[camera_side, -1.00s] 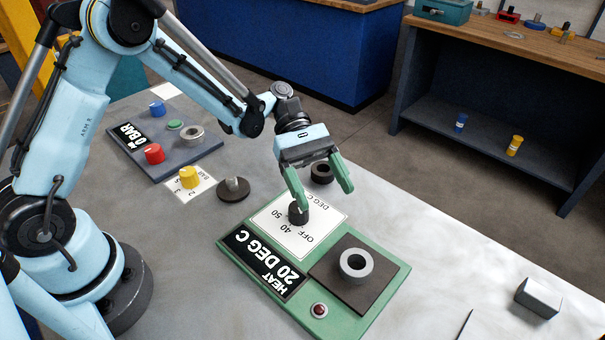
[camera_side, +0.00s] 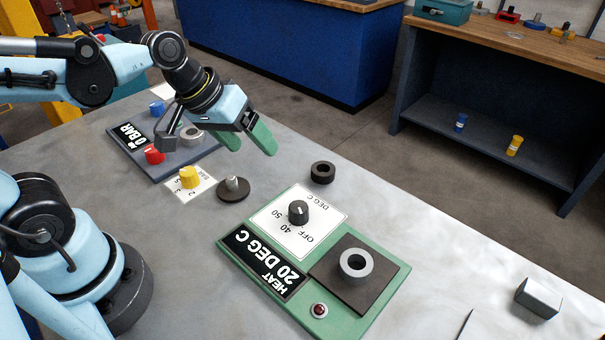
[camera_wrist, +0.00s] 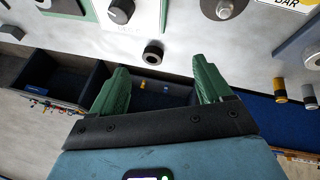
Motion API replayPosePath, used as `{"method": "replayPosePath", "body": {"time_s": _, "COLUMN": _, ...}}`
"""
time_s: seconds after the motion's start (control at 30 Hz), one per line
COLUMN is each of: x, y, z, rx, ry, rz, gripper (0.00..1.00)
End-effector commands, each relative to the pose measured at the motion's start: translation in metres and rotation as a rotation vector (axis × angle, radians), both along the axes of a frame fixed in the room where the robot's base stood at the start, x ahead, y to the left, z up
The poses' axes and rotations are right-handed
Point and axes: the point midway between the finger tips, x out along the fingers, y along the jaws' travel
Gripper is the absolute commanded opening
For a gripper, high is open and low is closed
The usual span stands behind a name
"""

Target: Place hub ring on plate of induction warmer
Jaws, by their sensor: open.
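The green induction warmer (camera_side: 374,318) lies on the table, reading HEAT 20 DEG C. A light grey ring (camera_side: 356,263) lies flat on its dark square plate (camera_side: 325,268); I take it for the hub ring. The warmer's black knob (camera_side: 299,211) stands on a white dial card; the knob also shows in the wrist view (camera_wrist: 120,11). My gripper (camera_side: 252,147) is open and empty, raised and tilted above the table's far side, well left of the warmer. Its green fingers (camera_wrist: 158,72) are spread in the wrist view.
A dark ring (camera_side: 322,172) lies behind the warmer. A dark disc with a stub (camera_side: 233,187) and a yellow knob (camera_side: 189,177) stand to its left. A grey panel (camera_side: 168,171) reading 0 BAR holds another grey ring (camera_side: 191,134). A metal block (camera_side: 538,297) lies at right.

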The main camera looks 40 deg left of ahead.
Motion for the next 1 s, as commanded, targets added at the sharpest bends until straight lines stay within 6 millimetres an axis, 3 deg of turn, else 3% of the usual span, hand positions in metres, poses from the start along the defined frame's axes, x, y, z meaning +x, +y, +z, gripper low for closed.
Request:
{"method": "replayPosePath", "body": {"time_s": 0.1, "x": -0.010, "y": 0.016, "z": 0.002, "rx": 0.146, "ry": -0.093, "rz": -0.089, "gripper": 0.78}}
{"method": "replayPosePath", "body": {"time_s": 0.3, "x": -0.016, "y": 0.030, "z": 0.004, "rx": 0.288, "ry": -0.172, "rz": -0.177, "gripper": 0.78}}
{"method": "replayPosePath", "body": {"time_s": 1.0, "x": -0.016, "y": 0.031, "z": 0.004, "rx": 0.304, "ry": -0.180, "rz": -0.187, "gripper": 0.78}}
